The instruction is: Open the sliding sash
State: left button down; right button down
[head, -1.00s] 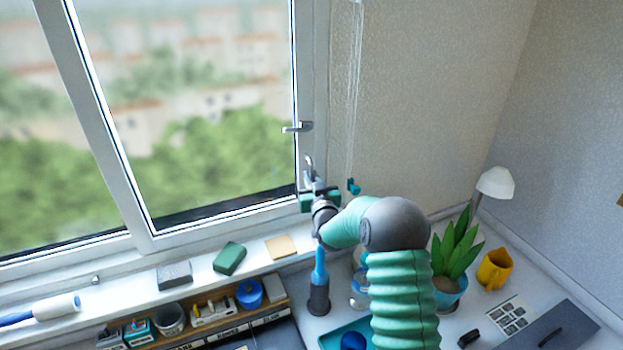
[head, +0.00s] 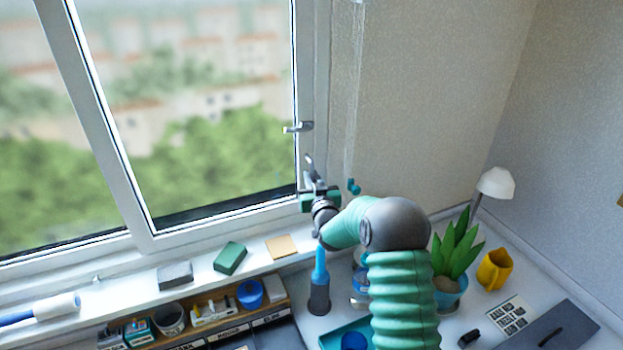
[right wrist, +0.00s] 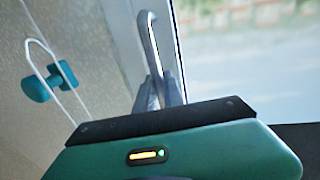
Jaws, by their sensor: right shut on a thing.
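The sliding sash (head: 144,120) is a white-framed pane on the right half of the window, and its right edge lies against the window frame (head: 315,70). A metal pull handle (head: 309,161) sits low on that right edge. It shows as a curved grey bar in the right wrist view (right wrist: 149,42). My right gripper (head: 320,190) is shut on the handle's lower part; its grey fingers (right wrist: 160,92) close around it. A small grey latch (head: 298,127) sits above the handle. My left gripper is not in view.
A cord with a teal cleat (head: 353,186) hangs just right of the frame. The sill holds a green block (head: 230,258), a grey block (head: 175,274) and a white roller (head: 50,306). A blue-handled tool (head: 320,275), plant (head: 455,245) and yellow mug (head: 495,268) stand below.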

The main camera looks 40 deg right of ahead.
jog(key=shift+r, duration=0.1)
dwell(0.3)
jog(key=shift+w+a, duration=0.15)
jog(key=shift+a, duration=0.2)
jog(key=a+b, duration=0.1)
jog(key=a, duration=0.1)
jog(key=w+a, duration=0.1)
jog(key=a, duration=0.2)
jog(key=w+a+b, duration=0.1)
jog(key=a, duration=0.1)
jog(key=shift+w+a+f+b, duration=0.15)
jog(key=shift+a+f+b, duration=0.05)
jog(key=shift+f+b, duration=0.15)
jog(key=w+a, duration=0.1)
jog(key=a, duration=0.2)
jog(key=w+a, duration=0.1)
jog(key=a, duration=0.2)
jog(key=w+a+b, duration=0.1)
jog(key=a, duration=0.2)
jog(key=shift+a+r, duration=0.2)
jog(key=p, duration=0.2)
send_near(181, 198)
jog(key=x, duration=0.4)
jog(key=shift+d, duration=0.45)
jog(key=shift+w+a, duration=0.2)
jog(key=shift+a, duration=0.45)
jog(key=shift+d+r, duration=0.1)
jog(key=shift+d, duration=0.05)
